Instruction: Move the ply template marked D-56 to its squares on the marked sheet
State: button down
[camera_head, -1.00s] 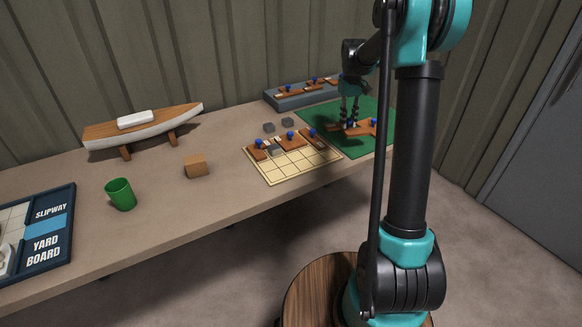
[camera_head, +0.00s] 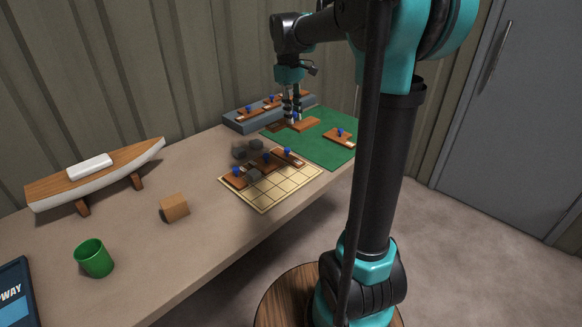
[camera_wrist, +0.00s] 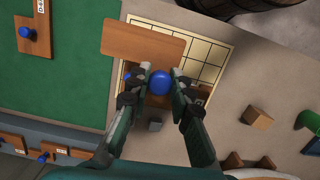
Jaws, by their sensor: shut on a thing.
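My gripper (camera_head: 292,118) is shut on the blue knob of a brown ply template (camera_head: 307,124), held over the left part of the green mat in the head view. In the wrist view the template (camera_wrist: 145,42) reaches beyond my fingertips (camera_wrist: 160,82) and covers part of the marked sheet (camera_wrist: 212,72). My fingers hide part of its shape, and I see no readable mark on it. The pale gridded marked sheet (camera_head: 268,196) lies on the bench, with several knobbed brown pieces and a grey block (camera_head: 253,176) along its far side.
Another knobbed template (camera_head: 340,138) with a white label lies on the green mat (camera_head: 318,150). A blue-grey rack (camera_head: 240,124) holding templates stands behind. Grey blocks (camera_head: 240,152) sit beside the sheet. A wooden block (camera_head: 174,208), green cup (camera_head: 94,259) and model boat (camera_head: 100,178) stand left.

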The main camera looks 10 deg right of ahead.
notch_tip(320, 180, down, 20)
jog(key=shift+r, duration=0.25)
dwell(0.4)
jog(key=c, duration=1.4)
grip_release()
jog(key=shift+f, duration=0.1)
jog(key=shift+o, duration=0.2)
notch_tip(320, 180, up, 11)
jog(key=w, duration=0.1)
jog(key=s+d+f+m+t, duration=0.2)
jog(key=s+f+m, duration=0.2)
jog(key=s, duration=0.7)
jog(key=s+d+f+m+t, duration=0.2)
jog(key=s+f+m+t, duration=0.1)
jog(key=s+f, duration=0.6)
jog(key=s, duration=0.3)
jog(key=shift+f+m+y, duration=0.15)
jog(key=shift+m+y, duration=0.25)
